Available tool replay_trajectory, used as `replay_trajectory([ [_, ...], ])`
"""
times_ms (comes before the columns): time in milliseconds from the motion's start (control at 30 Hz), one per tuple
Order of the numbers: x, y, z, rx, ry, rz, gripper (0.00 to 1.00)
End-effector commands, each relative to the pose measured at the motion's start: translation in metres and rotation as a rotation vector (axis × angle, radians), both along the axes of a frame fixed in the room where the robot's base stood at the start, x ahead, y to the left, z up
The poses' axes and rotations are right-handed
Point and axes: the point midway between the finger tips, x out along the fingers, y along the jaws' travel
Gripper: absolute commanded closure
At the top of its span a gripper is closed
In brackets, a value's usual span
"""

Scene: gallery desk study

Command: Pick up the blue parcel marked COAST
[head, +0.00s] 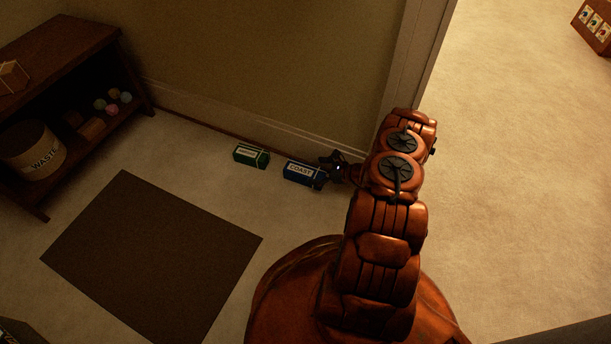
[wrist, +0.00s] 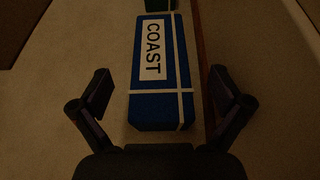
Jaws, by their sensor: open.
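The blue parcel (head: 302,173) marked COAST lies on the carpet near the wall in the head view. It has a white label and white bands. In the wrist view the parcel (wrist: 161,105) lies lengthwise, with its near end between the fingers. My gripper (wrist: 161,95) is open, one finger on each side of the parcel, with a gap on both sides. In the head view my gripper (head: 328,170) is at the parcel's right end, and its fingers are hard to make out there. I cannot tell how far the fingers are above the carpet.
A green parcel (head: 251,156) lies left of the blue one; its edge shows in the wrist view (wrist: 160,4). The baseboard (head: 260,125) runs close behind both. A dark mat (head: 150,255) lies in front. A wooden shelf (head: 75,45) with a WASTE bin (head: 32,150) stands left.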

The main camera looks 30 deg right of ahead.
Motion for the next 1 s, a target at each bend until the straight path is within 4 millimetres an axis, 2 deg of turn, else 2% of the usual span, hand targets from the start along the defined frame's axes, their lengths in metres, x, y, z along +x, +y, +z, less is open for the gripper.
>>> replay_trajectory([
  [33,0.004,0.003,-0.008,0.000,0.000,0.002,0.00],
  [200,0.018,0.012,-0.019,0.001,-0.001,0.003,0.00],
  [400,0.030,0.020,-0.022,0.001,-0.002,0.003,0.00],
  [667,0.031,0.020,-0.022,0.000,-0.001,0.001,0.00],
  [1000,0.031,0.021,-0.022,0.000,-0.001,0.001,0.34],
])
